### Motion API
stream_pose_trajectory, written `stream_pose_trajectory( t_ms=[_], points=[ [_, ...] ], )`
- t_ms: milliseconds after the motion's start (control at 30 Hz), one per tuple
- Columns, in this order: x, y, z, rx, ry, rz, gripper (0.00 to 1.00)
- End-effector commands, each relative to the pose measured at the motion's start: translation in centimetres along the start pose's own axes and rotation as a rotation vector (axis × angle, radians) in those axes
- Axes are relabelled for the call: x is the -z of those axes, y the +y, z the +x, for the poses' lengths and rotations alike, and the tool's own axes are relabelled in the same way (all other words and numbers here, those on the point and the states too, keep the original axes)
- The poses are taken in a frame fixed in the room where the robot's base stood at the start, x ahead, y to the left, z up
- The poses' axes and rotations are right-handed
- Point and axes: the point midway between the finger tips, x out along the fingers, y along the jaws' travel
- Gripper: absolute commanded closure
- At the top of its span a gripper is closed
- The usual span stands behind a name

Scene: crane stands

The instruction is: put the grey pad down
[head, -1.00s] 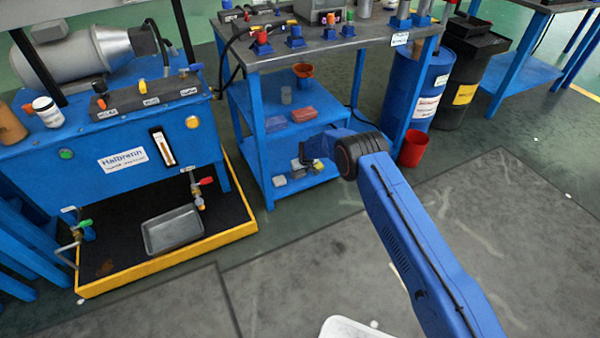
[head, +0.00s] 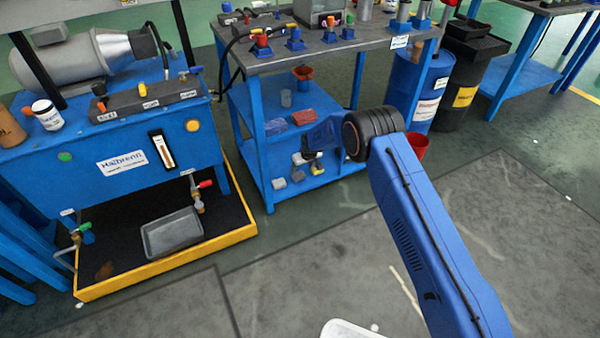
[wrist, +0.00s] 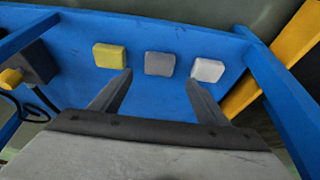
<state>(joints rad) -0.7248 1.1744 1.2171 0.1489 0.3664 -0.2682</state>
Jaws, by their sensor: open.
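The grey pad (wrist: 160,64) lies flat on the blue lower shelf (wrist: 215,100), between a yellow pad (wrist: 110,56) and a white pad (wrist: 208,69). My gripper (wrist: 158,78) is open and empty, with its two fingers apart. In the wrist view the grey pad shows in the gap just beyond the fingertips, and no finger appears to touch it. In the head view the grey pad (head: 298,176) sits on the bottom shelf of the blue stand, below my wrist. My arm partly hides that shelf.
The shelf above holds a blue block (head: 276,127) and a red block (head: 303,117), close to my wrist. Blue legs frame the bottom shelf. A red bucket (head: 417,146) stands right of the stand, partly behind my arm. A grey tray (head: 172,233) lies at left.

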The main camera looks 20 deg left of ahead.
Motion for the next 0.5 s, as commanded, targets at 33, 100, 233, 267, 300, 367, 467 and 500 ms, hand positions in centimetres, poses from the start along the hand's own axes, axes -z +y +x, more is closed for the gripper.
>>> stream_pose_trajectory(
  t_ms=[33, 100, 233, 267, 300, 367, 467, 500],
  points=[
    [0.1, 0.0, -0.8, 0.0, 0.001, 0.0, 0.31],
    [0.1, 0.0, -1.5, 0.0, 0.0, 0.0, 0.31],
    [0.0, 0.0, -2.5, 0.0, 0.0, 0.0, 0.31],
    [0.0, 0.0, -2.7, 0.0, 0.0, 0.0, 0.31],
    [0.0, 0.0, -2.8, 0.0, 0.0, 0.0, 0.31],
    [0.0, 0.0, -3.0, 0.0, 0.0, 0.0, 0.31],
    [0.0, 0.0, -3.1, 0.0, 0.0, 0.0, 0.31],
    [0.0, 0.0, -3.1, 0.0, 0.0, 0.0, 0.31]
  ],
)
